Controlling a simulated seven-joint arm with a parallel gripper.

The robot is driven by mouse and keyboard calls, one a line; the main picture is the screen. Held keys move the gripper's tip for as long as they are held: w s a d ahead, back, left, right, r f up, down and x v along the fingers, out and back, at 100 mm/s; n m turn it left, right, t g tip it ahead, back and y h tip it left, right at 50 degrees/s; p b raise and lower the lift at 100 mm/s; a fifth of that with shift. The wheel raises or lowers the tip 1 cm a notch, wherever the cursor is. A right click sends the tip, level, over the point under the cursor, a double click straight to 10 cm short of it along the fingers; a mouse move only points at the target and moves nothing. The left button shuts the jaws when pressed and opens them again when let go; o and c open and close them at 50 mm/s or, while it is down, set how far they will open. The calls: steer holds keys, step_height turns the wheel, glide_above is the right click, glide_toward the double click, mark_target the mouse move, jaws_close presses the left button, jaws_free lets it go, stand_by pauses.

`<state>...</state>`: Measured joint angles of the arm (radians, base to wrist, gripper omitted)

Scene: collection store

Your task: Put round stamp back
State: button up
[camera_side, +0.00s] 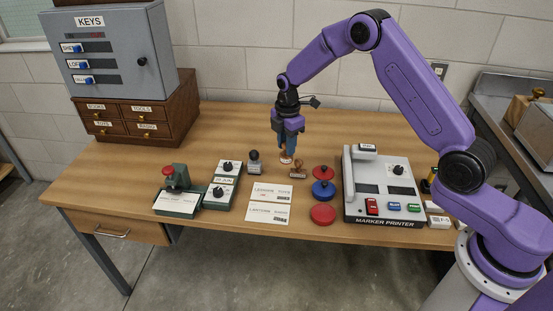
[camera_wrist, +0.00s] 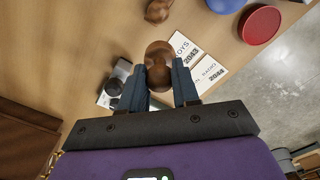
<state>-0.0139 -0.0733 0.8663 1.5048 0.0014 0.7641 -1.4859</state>
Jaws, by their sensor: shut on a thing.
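My gripper (camera_side: 287,146) is shut on a stamp with a brown rounded wooden handle, the round stamp (camera_side: 286,159). In the side view it hangs upright below the fingers, with a small pale and reddish lower end, near the table top; I cannot tell whether it touches. In the wrist view the brown knob (camera_wrist: 158,62) sits between the two fingertips (camera_wrist: 159,84), and its underside is hidden. A second wooden-handled stamp (camera_side: 298,171) stands just right and in front; it also shows in the wrist view (camera_wrist: 157,11). A dark-handled stamp (camera_side: 254,161) stands to the left.
Two lettered cards (camera_side: 269,203) lie before the stamps. The marker printer (camera_side: 383,190) is at right, a green device (camera_side: 178,194) at left. The rear table is clear.

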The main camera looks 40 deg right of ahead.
steer(key=shift+w+a+f, duration=0.1)
steer(key=shift+w+f, duration=0.65)
steer(key=shift+f, duration=0.7)
steer(key=shift+w+f, duration=0.75)
steer(key=shift+f, duration=0.65)
steer(key=shift+w+a+f, duration=0.1)
steer(key=shift+w+f, duration=0.65)
steer(key=shift+f, duration=0.7)
steer(key=shift+f, duration=0.15)
steer(key=o, duration=0.9)
steer(key=shift+c, duration=0.2)
